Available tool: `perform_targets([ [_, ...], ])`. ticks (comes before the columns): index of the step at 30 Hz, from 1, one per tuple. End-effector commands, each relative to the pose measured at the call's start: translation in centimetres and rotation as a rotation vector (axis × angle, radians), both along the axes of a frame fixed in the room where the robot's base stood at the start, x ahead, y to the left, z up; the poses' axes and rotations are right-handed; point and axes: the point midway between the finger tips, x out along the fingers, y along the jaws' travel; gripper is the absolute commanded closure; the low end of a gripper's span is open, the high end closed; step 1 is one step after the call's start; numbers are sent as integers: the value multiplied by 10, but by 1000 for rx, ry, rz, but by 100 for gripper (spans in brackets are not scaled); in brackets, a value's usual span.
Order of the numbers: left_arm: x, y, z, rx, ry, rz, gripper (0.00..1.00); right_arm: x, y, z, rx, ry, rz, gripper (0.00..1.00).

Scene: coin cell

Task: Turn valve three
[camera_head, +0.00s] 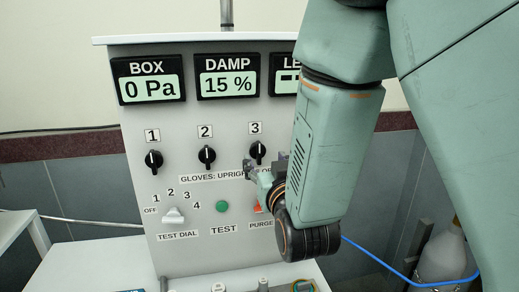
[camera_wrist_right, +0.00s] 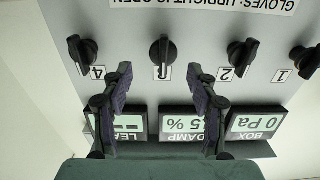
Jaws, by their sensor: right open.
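Valve three is a black knob (camera_head: 257,150) on the grey panel, under the label 3 in the head view. It also shows in the wrist view, which is upside down, as a black knob (camera_wrist_right: 163,50) with its handle upright. My right gripper (camera_head: 264,167) is just in front of and below this knob in the head view, partly hidden by my arm. In the wrist view the open fingers of my right gripper (camera_wrist_right: 160,75) stand either side of the knob's line, with nothing between them. I cannot tell how far the fingertips are from it. My left gripper is out of view.
Valve one (camera_head: 153,159) and valve two (camera_head: 207,155) are to the left; valve four (camera_wrist_right: 84,52) shows in the wrist view. Below are the test dial (camera_head: 173,216), a green test button (camera_head: 222,207) and an orange purge switch (camera_head: 258,208). Displays (camera_head: 227,78) sit above.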

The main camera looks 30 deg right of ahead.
Motion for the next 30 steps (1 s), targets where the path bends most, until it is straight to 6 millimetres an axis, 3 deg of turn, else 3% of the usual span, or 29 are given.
perform_targets([
  [13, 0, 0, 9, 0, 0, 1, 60, 56, -15, 0, 0, 1, -1, 41],
  [25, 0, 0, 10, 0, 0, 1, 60, 65, -17, 0, -2, 1, 0, 42],
  [30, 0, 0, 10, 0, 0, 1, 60, 65, -17, 0, -1, 0, 0, 56],
])
